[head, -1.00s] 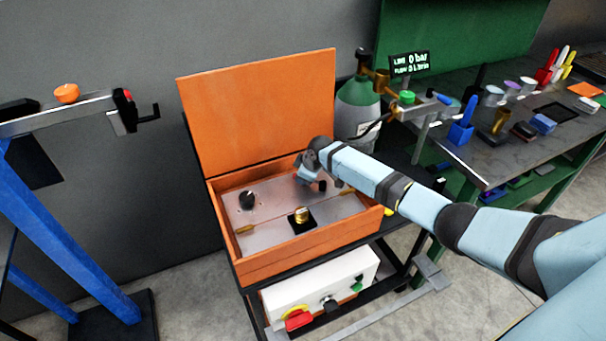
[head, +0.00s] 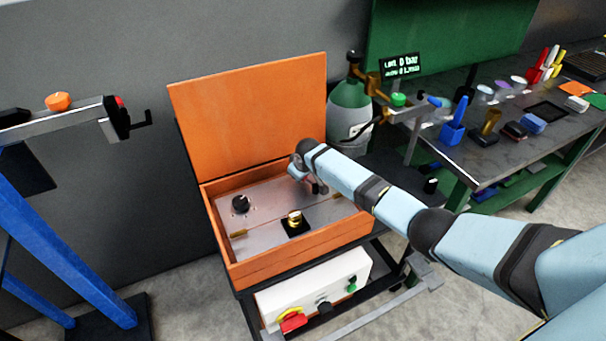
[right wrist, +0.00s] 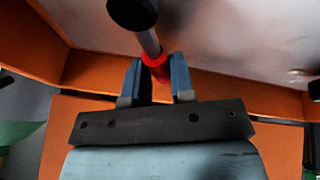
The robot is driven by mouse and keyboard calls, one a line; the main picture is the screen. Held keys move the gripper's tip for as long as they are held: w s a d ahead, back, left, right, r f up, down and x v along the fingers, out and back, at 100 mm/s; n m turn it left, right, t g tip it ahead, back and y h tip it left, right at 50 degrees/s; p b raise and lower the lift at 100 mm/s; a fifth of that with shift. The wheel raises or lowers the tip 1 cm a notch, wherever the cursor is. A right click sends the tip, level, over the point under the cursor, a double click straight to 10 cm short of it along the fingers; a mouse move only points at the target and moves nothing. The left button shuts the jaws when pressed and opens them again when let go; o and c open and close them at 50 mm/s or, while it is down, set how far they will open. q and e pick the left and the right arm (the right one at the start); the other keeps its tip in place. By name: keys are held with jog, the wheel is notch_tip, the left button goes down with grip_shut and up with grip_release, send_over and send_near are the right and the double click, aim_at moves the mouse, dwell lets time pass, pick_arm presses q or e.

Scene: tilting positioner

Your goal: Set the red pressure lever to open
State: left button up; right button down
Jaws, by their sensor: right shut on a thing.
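The pressure lever shows in the right wrist view as a grey rod with a black knob and a red part (right wrist: 157,66). The red part sits between the two blue fingers of my right gripper (right wrist: 157,80), which is shut on it. In the head view the right gripper (head: 312,183) reaches into the open orange box (head: 300,248), at the right back of its metal panel (head: 262,212). There the arm and fingers hide most of the lever, and its setting cannot be read. My left gripper is not in view.
The panel also bears a black knob (head: 241,204) and a brass fitting (head: 294,217). The raised orange lid (head: 250,115) stands behind. A gas cylinder (head: 348,118) and a cluttered workbench (head: 480,150) are to the right. A white control box (head: 315,290) is below.

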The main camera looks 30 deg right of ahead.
jog(key=c, duration=1)
grip_release()
jog(key=shift+o, duration=0.2)
jog(key=shift+r, duration=0.1)
jog(key=v, duration=1.3)
jog(key=shift+s+r, duration=0.15)
jog(key=shift+r, duration=0.15)
